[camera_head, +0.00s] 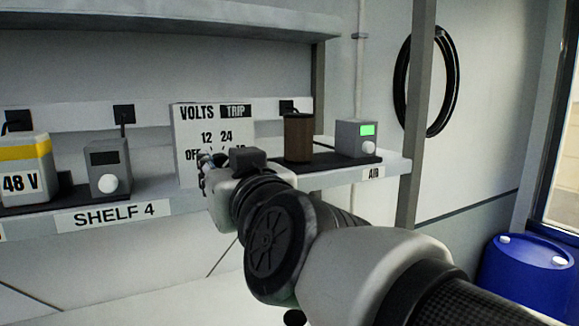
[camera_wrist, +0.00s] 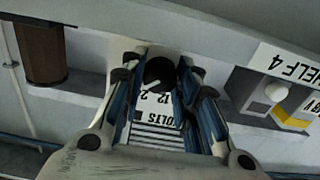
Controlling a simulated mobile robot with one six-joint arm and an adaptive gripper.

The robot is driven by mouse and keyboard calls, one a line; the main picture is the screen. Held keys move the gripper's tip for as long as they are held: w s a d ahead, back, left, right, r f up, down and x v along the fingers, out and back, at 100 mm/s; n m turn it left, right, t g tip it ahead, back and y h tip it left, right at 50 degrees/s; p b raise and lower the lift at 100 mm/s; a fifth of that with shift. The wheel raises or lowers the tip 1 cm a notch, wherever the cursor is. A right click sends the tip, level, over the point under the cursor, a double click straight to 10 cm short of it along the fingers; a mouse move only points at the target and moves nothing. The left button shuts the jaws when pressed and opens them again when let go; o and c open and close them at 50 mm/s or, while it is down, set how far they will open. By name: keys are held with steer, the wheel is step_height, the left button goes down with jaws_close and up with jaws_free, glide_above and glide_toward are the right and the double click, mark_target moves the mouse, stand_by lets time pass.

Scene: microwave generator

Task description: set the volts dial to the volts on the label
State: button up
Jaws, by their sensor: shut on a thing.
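The white volts panel (camera_head: 185,125) stands on the shelf, marked VOLTS, TRIP, OFF, 12 and 24; my gripper covers its lower part. In the wrist view the black volts dial (camera_wrist: 159,72) sits between my fingers, with a white mark near the printed numbers. I cannot tell which number it points to. My gripper (camera_head: 205,166) is at the panel face, and in the wrist view (camera_wrist: 160,78) it is shut on the dial. The dial is hidden in the head view. A yellow-and-white block (camera_head: 22,168) at far left bears the label 48 V (camera_head: 20,184).
A grey box with a white knob (camera_head: 108,165) stands left of the panel, above the SHELF 4 sign (camera_head: 114,215). Right of the panel are a brown cylinder (camera_head: 298,137) and a grey box with a green screen (camera_head: 357,138). A blue drum (camera_head: 530,275) stands at lower right.

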steer(key=m, duration=0.4)
steer(key=o, duration=1.1)
steer(key=shift+c, duration=0.2)
